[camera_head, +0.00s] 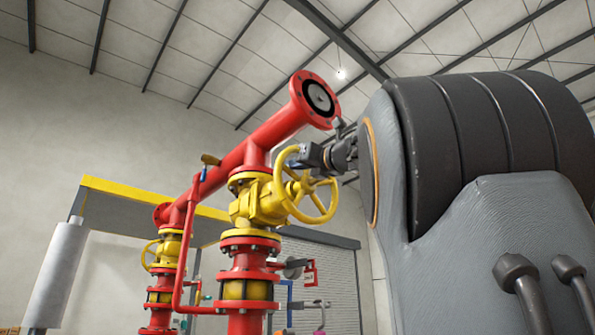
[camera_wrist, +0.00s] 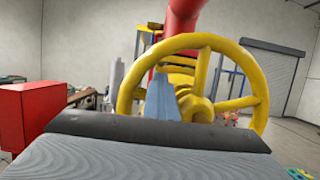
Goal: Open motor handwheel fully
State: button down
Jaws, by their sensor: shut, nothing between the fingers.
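The yellow handwheel (camera_head: 308,185) sits on a yellow valve body (camera_head: 258,203) in the red pipework. In the wrist view the handwheel (camera_wrist: 197,107) faces me, with its rim, spokes and hub showing. My gripper (camera_head: 312,156) is at the upper part of the wheel in the head view. A pale blue-grey finger of it (camera_wrist: 161,100) shows in front of the wheel, left of the hub. The gripper is shut with nothing held. I cannot tell whether it touches the rim or a spoke.
A smaller yellow handwheel (camera_head: 149,256) is on the pipe further left. A red flanged pipe (camera_head: 316,97) rises just above my gripper. A red box (camera_wrist: 30,110) stands at the left in the wrist view. A roller door (camera_wrist: 275,75) is behind at right.

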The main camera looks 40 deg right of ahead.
aim_at(296, 200)
jog(key=f+b, duration=0.1)
jog(key=a+f+b, duration=0.1)
jog(key=shift+f, duration=0.35)
jog(key=shift+a+f+b, duration=0.1)
jog(key=shift+f+b, duration=0.7)
jog(key=shift+b, duration=0.15)
jog(key=shift+d+f+b, duration=0.25)
jog(key=shift+f+b, duration=0.95)
jog(key=shift+w+d+f+b, duration=0.1)
jog(key=shift+d+f+b, duration=0.25)
jog(key=shift+f+b, duration=0.4)
jog(key=shift+d+f+b, duration=0.55)
jog(key=shift+f, duration=0.1)
jog(key=d, duration=0.1)
jog(key=d+f+b, duration=0.1)
jog(key=shift+w+d+f, duration=0.15)
jog(key=shift+d+f, duration=0.15)
jog(key=shift+d, duration=0.1)
jog(key=shift+d+f, duration=0.15)
jog(key=shift+d, duration=0.65)
jog(key=shift+w+d+r+p, duration=0.1)
jog(key=shift+d+p, duration=0.1)
jog(key=shift+d, duration=0.55)
jog(key=shift+w+d+r+p, duration=0.1)
jog(key=shift+d+p, duration=0.1)
jog(key=shift+d, duration=0.5)
jog(key=b+v, duration=0.5)
jog(key=v, duration=0.4)
jog(key=shift+a, duration=0.4)
jog(key=shift+s, duration=0.2)
